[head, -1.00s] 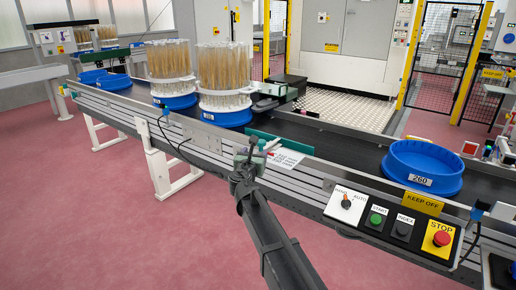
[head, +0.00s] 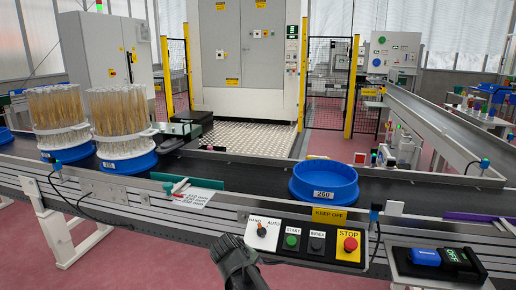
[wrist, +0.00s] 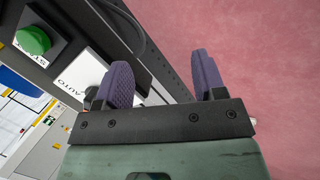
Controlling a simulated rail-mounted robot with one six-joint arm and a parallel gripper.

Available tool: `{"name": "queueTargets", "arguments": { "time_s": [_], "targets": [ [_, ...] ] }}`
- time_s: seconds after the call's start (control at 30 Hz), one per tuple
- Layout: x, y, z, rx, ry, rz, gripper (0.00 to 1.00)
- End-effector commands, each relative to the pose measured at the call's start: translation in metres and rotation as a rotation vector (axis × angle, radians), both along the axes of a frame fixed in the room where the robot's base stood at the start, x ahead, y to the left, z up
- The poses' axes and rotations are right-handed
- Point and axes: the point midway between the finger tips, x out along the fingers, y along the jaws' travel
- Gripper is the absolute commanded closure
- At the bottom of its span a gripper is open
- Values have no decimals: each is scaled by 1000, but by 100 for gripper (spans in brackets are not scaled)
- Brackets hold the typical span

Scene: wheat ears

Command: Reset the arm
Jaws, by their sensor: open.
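My arm shows at the bottom of the head view, in front of the conveyor's control panel (head: 300,240). My gripper (wrist: 163,78) shows in the wrist view with its two purple ribbed fingers apart and nothing between them. In that view the left finger overlaps the panel's edge near the AUTO label and the green START button (wrist: 33,40), while the right finger is over the pink floor. Whether the left finger touches the panel I cannot tell.
The conveyor (head: 240,175) carries two blue-based holders of wheat ears (head: 62,108) (head: 120,112) at left and an empty blue tub marked 260 (head: 324,182). A red STOP button (head: 350,244) sits on the panel. Pink floor (head: 165,262) is free in front.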

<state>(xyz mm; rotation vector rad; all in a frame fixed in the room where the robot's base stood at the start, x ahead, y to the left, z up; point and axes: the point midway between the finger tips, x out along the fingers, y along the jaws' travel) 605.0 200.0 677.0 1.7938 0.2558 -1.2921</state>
Motion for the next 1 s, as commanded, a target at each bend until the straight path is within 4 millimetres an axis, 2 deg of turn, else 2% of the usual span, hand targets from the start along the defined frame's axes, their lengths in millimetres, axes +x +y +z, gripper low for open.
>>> {"name": "queueTargets", "arguments": {
  "time_s": [0.03,0.1,0.23,0.33,0.43,0.47,0.5,0.67,0.77,0.9,1.0],
  "targets": [
    [-31,-34,-9,91,63,-141,36],
    [-66,-68,-19,216,154,-335,36],
    [-124,-121,-26,399,295,-604,36],
    [-150,-161,-27,487,326,-719,36],
    [-150,-208,-27,507,297,-827,36],
    [-149,-203,1,505,300,-816,36],
    [-148,-201,19,504,301,-810,36],
    [-148,-200,79,501,300,-807,36],
    [-147,-200,124,500,299,-807,36],
    [-147,-200,200,500,298,-805,36],
    [-147,-200,239,499,299,-804,36]
  ]
}}
